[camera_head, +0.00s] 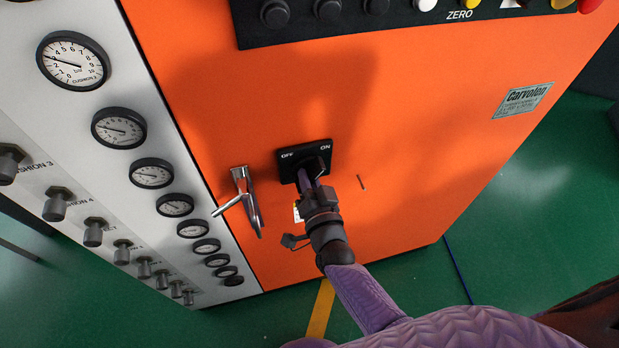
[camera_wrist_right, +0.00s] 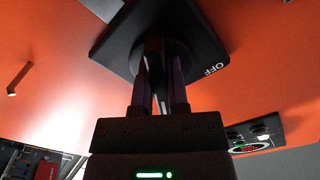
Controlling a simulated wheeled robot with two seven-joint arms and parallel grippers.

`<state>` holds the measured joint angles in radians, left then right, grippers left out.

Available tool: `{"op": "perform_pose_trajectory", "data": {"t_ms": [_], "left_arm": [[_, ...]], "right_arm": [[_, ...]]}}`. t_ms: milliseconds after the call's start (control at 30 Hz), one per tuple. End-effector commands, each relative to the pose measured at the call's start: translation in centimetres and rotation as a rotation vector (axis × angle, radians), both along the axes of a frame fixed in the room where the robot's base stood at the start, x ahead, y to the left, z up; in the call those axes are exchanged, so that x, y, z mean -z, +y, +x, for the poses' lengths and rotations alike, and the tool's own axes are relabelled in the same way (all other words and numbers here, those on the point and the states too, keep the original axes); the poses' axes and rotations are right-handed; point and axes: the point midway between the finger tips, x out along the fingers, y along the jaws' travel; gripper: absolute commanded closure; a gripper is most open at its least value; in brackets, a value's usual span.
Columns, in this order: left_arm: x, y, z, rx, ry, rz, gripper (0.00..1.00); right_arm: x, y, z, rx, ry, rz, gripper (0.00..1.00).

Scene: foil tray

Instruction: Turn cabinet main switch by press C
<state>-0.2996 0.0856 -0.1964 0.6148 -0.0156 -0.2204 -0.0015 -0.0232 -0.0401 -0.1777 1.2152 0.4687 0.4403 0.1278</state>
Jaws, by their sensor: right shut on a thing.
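The cabinet main switch is a black square plate (camera_head: 290,158) marked OFF and ON, on the orange cabinet front (camera_head: 400,130). My right gripper (camera_head: 312,178) is at the switch, shut on its black handle (camera_head: 322,165). In the right wrist view the gripper fingers (camera_wrist_right: 160,92) reach up to the middle of the plate (camera_wrist_right: 190,40), where OFF is readable. The fingers hide much of the handle, so its exact angle is hard to read. My left gripper is not in view.
A metal lever handle (camera_head: 243,195) sticks out left of the switch. A black panel (camera_head: 400,22) with buttons runs along the top. Gauges (camera_head: 120,128) and knobs (camera_head: 55,205) line the grey panel at left. Green floor lies to the right.

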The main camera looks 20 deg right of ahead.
Motion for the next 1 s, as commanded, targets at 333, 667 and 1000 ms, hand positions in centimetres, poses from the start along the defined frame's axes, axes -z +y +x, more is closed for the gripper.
{"op": "perform_pose_trajectory", "data": {"t_ms": [333, 667, 1000], "left_arm": [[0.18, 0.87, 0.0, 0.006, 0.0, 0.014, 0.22], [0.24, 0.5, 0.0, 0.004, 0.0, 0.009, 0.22], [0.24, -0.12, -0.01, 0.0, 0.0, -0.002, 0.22]], "right_arm": [[-0.03, 0.05, 0.0, 0.0, -0.003, 0.156, 1.0], [-0.08, 0.06, 0.0, 0.001, -0.004, 0.198, 1.0], [-0.08, 0.07, 0.0, 0.001, -0.004, 0.198, 0.74]]}}
